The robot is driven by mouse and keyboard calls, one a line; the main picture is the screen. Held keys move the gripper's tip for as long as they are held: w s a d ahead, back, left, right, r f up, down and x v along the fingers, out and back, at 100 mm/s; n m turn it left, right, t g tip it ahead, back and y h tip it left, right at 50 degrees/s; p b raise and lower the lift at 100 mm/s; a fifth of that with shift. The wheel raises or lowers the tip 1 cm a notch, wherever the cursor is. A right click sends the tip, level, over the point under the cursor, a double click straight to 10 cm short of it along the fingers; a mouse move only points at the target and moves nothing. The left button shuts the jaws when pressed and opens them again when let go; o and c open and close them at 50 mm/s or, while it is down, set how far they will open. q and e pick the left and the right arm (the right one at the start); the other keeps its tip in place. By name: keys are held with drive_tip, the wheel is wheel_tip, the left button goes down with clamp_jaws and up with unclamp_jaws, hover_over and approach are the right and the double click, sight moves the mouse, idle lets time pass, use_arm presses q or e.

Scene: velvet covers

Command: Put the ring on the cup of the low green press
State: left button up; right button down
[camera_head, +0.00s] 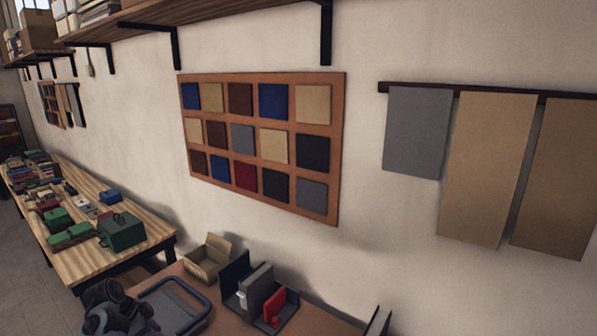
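Several green pieces stand on the wooden table at the left. A taller dark green box (121,231) has a dark loop on its top. A low, flat green piece (70,236) lies beside it, and a smaller green block (58,218) sits behind. I cannot tell which of these is the low green press, and no cup is clear. I cannot make out the ring. I recognise neither of my grippers in this view.
The nearer table holds an open cardboard box (209,256), a blue-framed tray (176,303), grey upright holders (255,287) and a red piece (275,305). A dark rounded shape at lower left is unclear. Swatches hang on the wall (360,200) under a shelf.

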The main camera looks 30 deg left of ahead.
use_arm(q)
drive_tip(key=s+d+f+n+y, duration=0.1)
drive_tip(key=d+n, duration=0.1)
drive_tip(key=d, duration=1.1)
drive_tip(key=s+d+f+n, duration=0.1)
drive_tip(key=d+f+n, duration=0.1)
drive_tip(key=d, duration=1.1)
drive_tip(key=s+d+f+n+y, duration=0.1)
drive_tip(key=d+n, duration=0.1)
drive_tip(key=d, duration=1.2)
wheel_tip(320, 180, up, 9)
drive_tip(key=p, duration=0.9)
drive_tip(key=shift+s+d+t, duration=0.15)
drive_tip(key=shift+t, duration=0.15)
